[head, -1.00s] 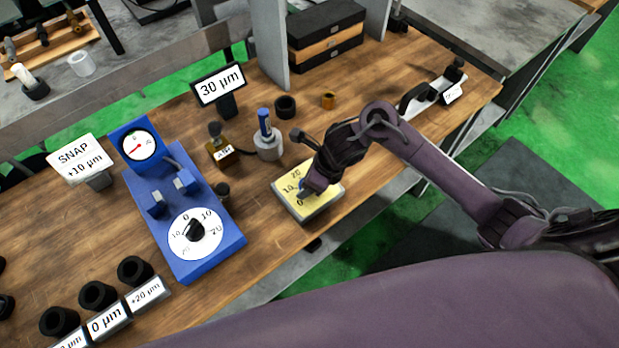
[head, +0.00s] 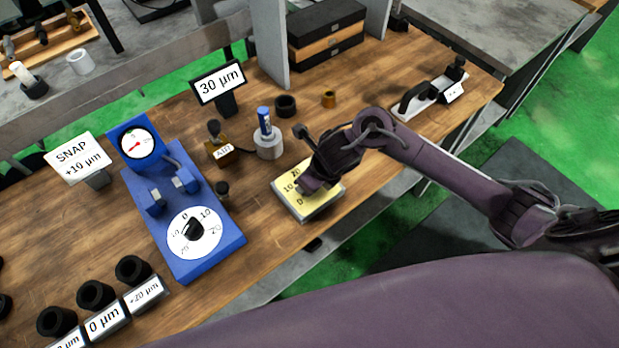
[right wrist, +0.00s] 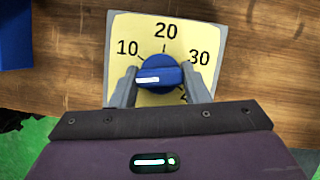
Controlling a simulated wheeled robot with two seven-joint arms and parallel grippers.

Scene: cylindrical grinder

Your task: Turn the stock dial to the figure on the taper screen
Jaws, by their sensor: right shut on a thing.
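The stock dial (head: 304,212) is a yellow-faced box at the bench's front edge. In the right wrist view its yellow face (right wrist: 210,40) shows 10, 20, 30 and part of a 4; the 0 is hidden there but shows in the head view. Its blue knob (right wrist: 165,72) has a white mark pointing left, just below the 10 tick. My right gripper (right wrist: 160,83) is shut on the knob, one finger on each side; it also shows over the dial in the head view (head: 306,186). The taper screen (head: 218,82) reads 30 µm. My left gripper is out of view.
A blue gauge stand (head: 190,255) with a white dial is left of the stock dial. A SNAP +10 µm sign (head: 77,157) and black rings (head: 96,294) are further left. A grey cylinder (head: 268,142) stands behind the dial. Bench right of the dial is mostly clear.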

